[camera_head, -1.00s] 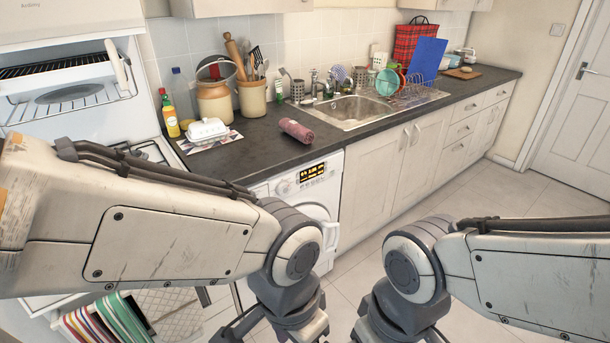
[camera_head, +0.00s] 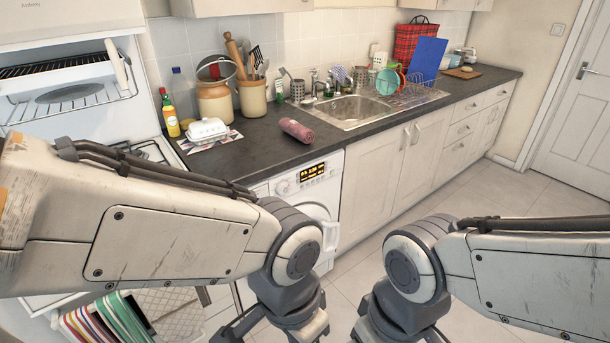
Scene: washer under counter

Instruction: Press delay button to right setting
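The white washer (camera_head: 328,198) stands under the dark counter, left of the cream cupboards. Its control panel has a lit yellow display (camera_head: 313,171) and a round dial (camera_head: 283,188). The delay button is too small to make out. My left arm passes in front of the washer's lower left part and hides some of it. My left wrist is low in front of the washer, and my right wrist is to the right, over the floor. The fingertips of both grippers are below the picture's bottom edge or hidden, so their state does not show. Neither touches the panel.
A rolled pink towel (camera_head: 296,130) lies on the counter above the washer. A white butter dish (camera_head: 207,130), bottles and utensil jars stand to its left. The sink (camera_head: 352,110) is to the right. A striped towel (camera_head: 105,318) hangs at lower left. Tiled floor is clear at right.

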